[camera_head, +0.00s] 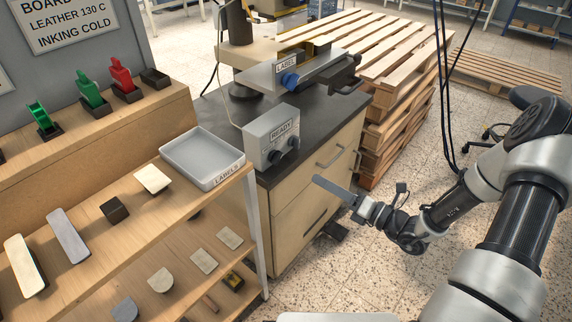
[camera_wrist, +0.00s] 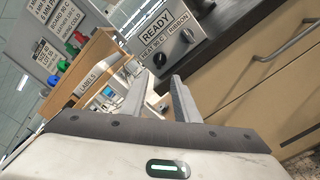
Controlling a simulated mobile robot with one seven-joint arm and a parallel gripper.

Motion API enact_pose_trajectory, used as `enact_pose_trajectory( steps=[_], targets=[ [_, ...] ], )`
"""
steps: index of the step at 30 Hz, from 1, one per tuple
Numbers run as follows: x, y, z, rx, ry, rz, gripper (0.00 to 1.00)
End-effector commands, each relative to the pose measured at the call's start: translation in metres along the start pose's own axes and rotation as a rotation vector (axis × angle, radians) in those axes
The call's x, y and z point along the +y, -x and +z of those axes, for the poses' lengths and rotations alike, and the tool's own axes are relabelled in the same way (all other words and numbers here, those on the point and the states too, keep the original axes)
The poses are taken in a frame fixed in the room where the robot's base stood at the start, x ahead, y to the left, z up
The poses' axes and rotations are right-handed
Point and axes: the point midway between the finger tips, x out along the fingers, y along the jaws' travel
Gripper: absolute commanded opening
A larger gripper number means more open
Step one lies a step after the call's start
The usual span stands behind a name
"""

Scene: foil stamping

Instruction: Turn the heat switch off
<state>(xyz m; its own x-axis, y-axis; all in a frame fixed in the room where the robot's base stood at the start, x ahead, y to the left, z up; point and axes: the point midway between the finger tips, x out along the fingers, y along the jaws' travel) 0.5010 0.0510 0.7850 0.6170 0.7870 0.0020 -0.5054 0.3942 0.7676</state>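A grey control box (camera_head: 270,138) with a READY sign stands at the front left of the dark bench top. Two dark knobs are on its face. In the wrist view the box (camera_wrist: 165,40) shows the labels HEAT 90 C and RIBBON, with the heat knob (camera_wrist: 159,60) at left and the ribbon knob (camera_wrist: 187,36) at right. Which way the heat knob is turned is too small to tell. My gripper (camera_head: 318,181) is in front of the drawers, right of and below the box, touching nothing. In the wrist view its fingers (camera_wrist: 158,88) are apart and empty.
A grey LABELS tray (camera_head: 203,157) sits on the wooden shelf left of the box. The stamping press (camera_head: 290,72) stands behind it on the bench. Drawer handles (camera_head: 332,155) stick out near my gripper. Stacked pallets (camera_head: 400,60) are behind right.

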Motion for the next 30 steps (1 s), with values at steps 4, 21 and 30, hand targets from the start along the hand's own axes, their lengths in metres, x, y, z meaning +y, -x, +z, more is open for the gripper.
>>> enact_pose_trajectory(
  steps=[4,21,30],
  targets=[
    [-0.001,-0.035,-0.003,0.004,0.002,0.004,0.28],
    [0.0,-0.132,-0.002,0.004,0.003,0.001,0.28],
    [0.0,-0.137,-0.001,0.003,0.002,0.0,0.28]
  ],
)
